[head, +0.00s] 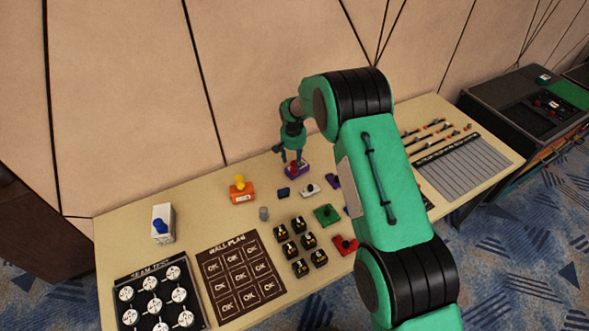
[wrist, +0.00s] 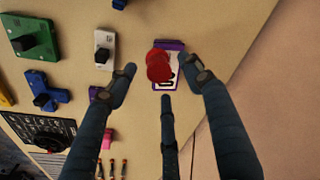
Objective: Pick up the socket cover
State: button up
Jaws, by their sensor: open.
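A purple block with a red knob stands on the table under my gripper (head: 291,156). No label names the socket cover, and this block (head: 303,172) is the thing nearest my fingers. In the wrist view the red knob (wrist: 158,66) lies between the tips of my open fingers, and the purple block (wrist: 172,46) shows beneath it with a pale, dark-marked face. My fingers are spread around the knob from the sides and below in the picture. I cannot tell whether any finger touches it. Nothing is held.
An orange block with a yellow knob (head: 241,193) and a white box with a blue knob (head: 163,226) stand to the left. Small grey, green and red pieces lie nearby. A white piece (wrist: 104,46) is close beside my fingers. The wall runs behind the table.

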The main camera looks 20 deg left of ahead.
aim_at(295, 163)
jog(key=shift+w+f, duration=0.2)
jog(key=shift+f, duration=1.95)
jog(key=c, duration=1)
jog(key=shift+r, duration=0.15)
jog(key=shift+r, duration=0.45)
notch_tip(295, 163, up, 2)
jog(key=shift+s+d+r, duration=0.15)
jog(key=shift+r, duration=0.1)
jog(key=s+d, duration=0.2)
jog(key=s, duration=0.2)
jog(key=s+d+r, duration=0.1)
jog(key=s+d, duration=0.2)
jog(key=s, duration=0.2)
jog(key=s+d, duration=0.2)
jog(key=s, duration=0.2)
jog(key=shift+s+d+r, duration=0.15)
jog(key=shift+s+d, duration=0.15)
jog(key=shift+d, duration=0.1)
